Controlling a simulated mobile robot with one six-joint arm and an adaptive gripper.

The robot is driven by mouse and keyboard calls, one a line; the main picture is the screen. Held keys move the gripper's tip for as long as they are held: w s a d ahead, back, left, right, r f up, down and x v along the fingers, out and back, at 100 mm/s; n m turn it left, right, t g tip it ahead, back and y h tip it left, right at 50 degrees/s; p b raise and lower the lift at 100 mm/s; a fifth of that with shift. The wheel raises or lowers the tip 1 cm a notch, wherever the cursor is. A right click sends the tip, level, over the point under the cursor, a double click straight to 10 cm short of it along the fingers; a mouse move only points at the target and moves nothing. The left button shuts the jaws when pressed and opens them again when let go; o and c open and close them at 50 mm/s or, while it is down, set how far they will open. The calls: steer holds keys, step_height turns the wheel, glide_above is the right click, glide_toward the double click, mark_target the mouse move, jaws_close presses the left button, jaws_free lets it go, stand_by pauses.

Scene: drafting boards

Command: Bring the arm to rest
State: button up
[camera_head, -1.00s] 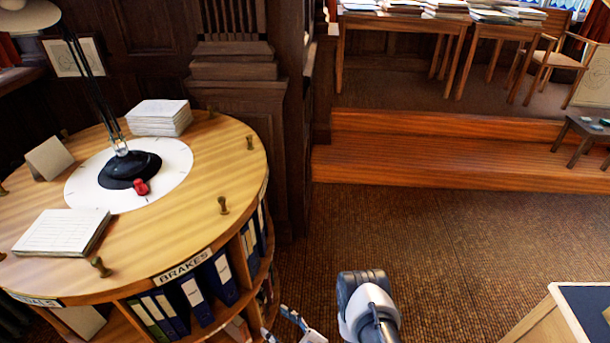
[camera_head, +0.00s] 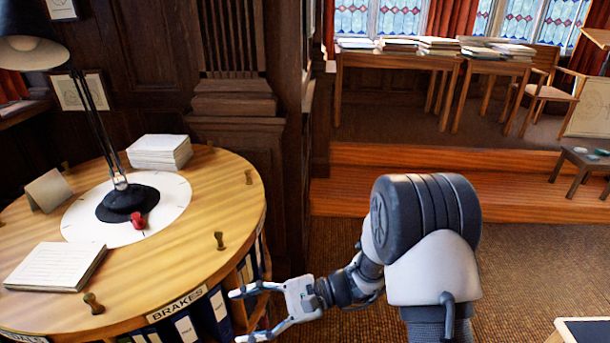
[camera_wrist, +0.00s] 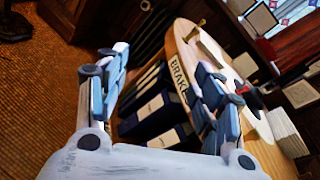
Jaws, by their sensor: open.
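My gripper (camera_head: 245,316) is open and empty. In the head view it points left, beside the right edge of the round wooden table (camera_head: 217,187), near the BRAKES label (camera_head: 177,304). In the wrist view my gripper (camera_wrist: 165,85) shows both fingers spread apart, with the table's edge and the shelf of dark binders (camera_wrist: 158,100) beyond them. Nothing is between the fingers. My arm comes up from the lower right of the head view and bends at a large dark joint.
The table carries a black lamp (camera_head: 122,200), a red object (camera_head: 139,221), paper stacks (camera_head: 160,150) (camera_head: 57,267) and several small brass posts. Wooden steps (camera_head: 340,185) lead to a raised floor with tables and a chair (camera_head: 545,90). A blue-topped desk (camera_head: 585,330) is at lower right.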

steer(key=s+d+r+n+h, duration=0.6)
steer(key=s+d+r+h, duration=0.15)
steer(key=s+r, duration=0.2)
steer(key=s+d+r+n+t+h, duration=0.2)
steer(key=s+d+t+h, duration=0.1)
steer(key=d, duration=0.6)
steer(key=s+d+r+n+t+h, duration=0.2)
steer(key=s+d+r+t+h, duration=0.1)
steer(key=d, duration=0.6)
steer(key=shift+s+d+t+h, duration=0.2)
steer(key=shift+s+t+h, duration=0.55)
steer(key=shift+h, duration=0.3)
steer(key=shift+w, duration=0.1)
